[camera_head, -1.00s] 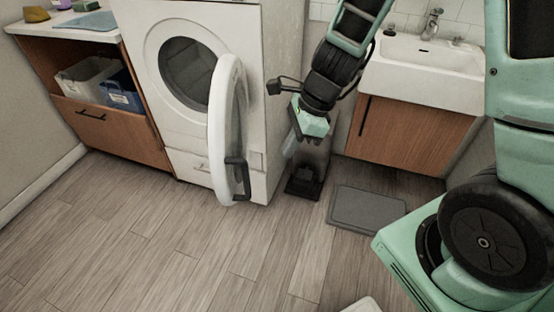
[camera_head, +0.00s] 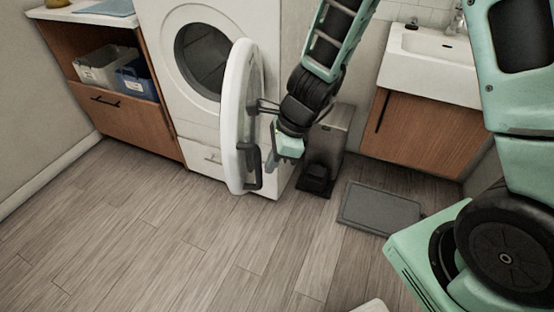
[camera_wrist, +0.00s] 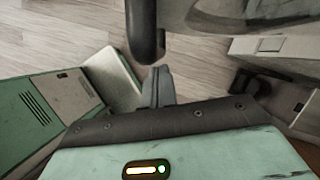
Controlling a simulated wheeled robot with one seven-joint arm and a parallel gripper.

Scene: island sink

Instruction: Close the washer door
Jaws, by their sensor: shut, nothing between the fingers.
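The white washer (camera_head: 205,75) stands at the back, left of centre. Its round door (camera_head: 235,115) is swung open toward the viewer, and the dark drum opening shows behind it. A black handle (camera_head: 251,167) is on the door's lower outer part. My gripper (camera_head: 272,163) is at the right of the door, close to the handle. In the wrist view, my gripper's fingertips (camera_wrist: 158,72) are together and empty, just below the end of the dark handle (camera_wrist: 147,30). I cannot tell whether they touch it. The grey door (camera_wrist: 220,15) fills the upper right there.
A wooden cabinet (camera_head: 125,118) with bins is left of the washer. A pedal bin (camera_head: 325,150) stands right of it, near a sink cabinet (camera_head: 425,135). A grey mat (camera_head: 380,208) lies on the floor.

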